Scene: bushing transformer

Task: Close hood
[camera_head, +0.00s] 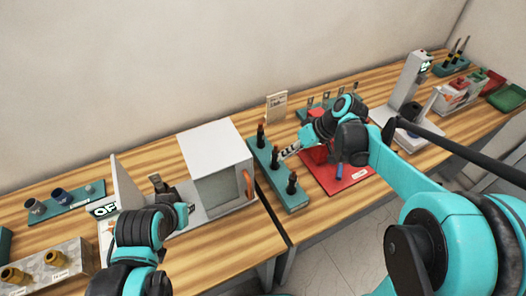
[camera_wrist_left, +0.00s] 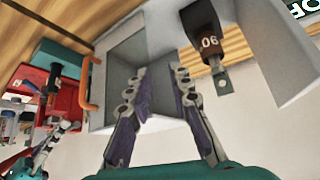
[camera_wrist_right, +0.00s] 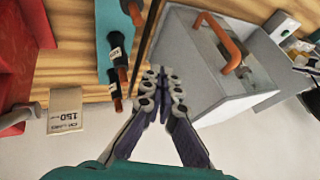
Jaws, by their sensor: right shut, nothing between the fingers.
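The hood, a white box (camera_head: 218,155) with a grey panel on its front and an orange handle (camera_head: 249,184), sits on a grey base beside an upright plate (camera_head: 126,184). A dark bushing (camera_head: 157,184) stands between plate and box; its brown, numbered part (camera_wrist_left: 207,42) shows in the left wrist view. My left gripper (camera_wrist_left: 160,75) is open and empty, its fingers before the box and bushing. My right gripper (camera_head: 286,153) is shut and empty, right of the box, above the teal rack. In the right wrist view the handle (camera_wrist_right: 228,45) lies beyond its fingertips.
A teal rack (camera_head: 290,204) with several dark bushings stands close right of the box. A red mat (camera_head: 347,184) lies beyond it. An OFF display (camera_head: 104,210) is at the plate's foot. A small sign (camera_head: 276,106) stands behind. Bare wood (camera_head: 235,240) lies in front.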

